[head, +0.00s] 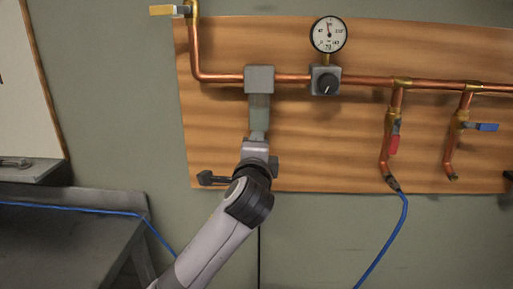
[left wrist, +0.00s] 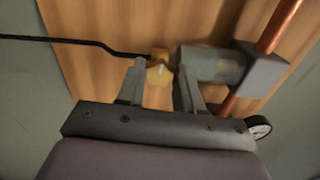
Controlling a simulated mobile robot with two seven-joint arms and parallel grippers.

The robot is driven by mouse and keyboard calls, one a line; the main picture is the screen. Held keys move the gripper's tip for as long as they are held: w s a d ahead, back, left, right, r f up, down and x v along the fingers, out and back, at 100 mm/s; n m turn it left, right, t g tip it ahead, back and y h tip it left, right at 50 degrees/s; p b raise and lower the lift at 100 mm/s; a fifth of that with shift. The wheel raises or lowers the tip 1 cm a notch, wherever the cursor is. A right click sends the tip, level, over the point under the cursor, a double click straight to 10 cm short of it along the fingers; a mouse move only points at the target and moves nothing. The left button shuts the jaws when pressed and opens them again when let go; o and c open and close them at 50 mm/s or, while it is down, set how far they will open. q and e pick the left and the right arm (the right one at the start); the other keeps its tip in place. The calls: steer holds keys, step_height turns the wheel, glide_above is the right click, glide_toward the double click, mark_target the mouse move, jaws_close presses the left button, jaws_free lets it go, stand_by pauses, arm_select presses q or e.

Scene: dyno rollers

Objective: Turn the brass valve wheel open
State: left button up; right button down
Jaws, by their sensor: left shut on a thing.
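A brass-yellow piece (left wrist: 160,73), which looks like the valve wheel, lies between the two fingers of my left gripper (left wrist: 161,80) in the left wrist view. The gripper is shut on it. The piece sits at the end of a grey-green cylinder (left wrist: 209,65), which joins a grey block (left wrist: 260,72) on the copper pipe. In the head view the cylinder (head: 259,108) hangs below the block (head: 259,78). My left gripper (head: 257,138) is just under it and hides the wheel. My right gripper is not in view.
A pressure gauge (head: 328,34) stands above a black-knobbed regulator (head: 325,81) on the copper pipe (head: 365,82). Red (head: 394,144) and blue (head: 487,127) valve handles are at right; a yellow handle (head: 161,10) is top left. A blue hose (head: 393,232) hangs below the red valve.

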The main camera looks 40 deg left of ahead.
arm_select(q)
steer(key=n, duration=0.7)
steer(key=n+b, duration=0.1)
steer(key=n, duration=0.3)
steer(key=shift+d+f, duration=0.1)
steer(key=shift+f, duration=0.2)
steer(key=shift+n, duration=0.3)
steer(key=o, duration=1)
steer(key=shift+r, duration=0.1)
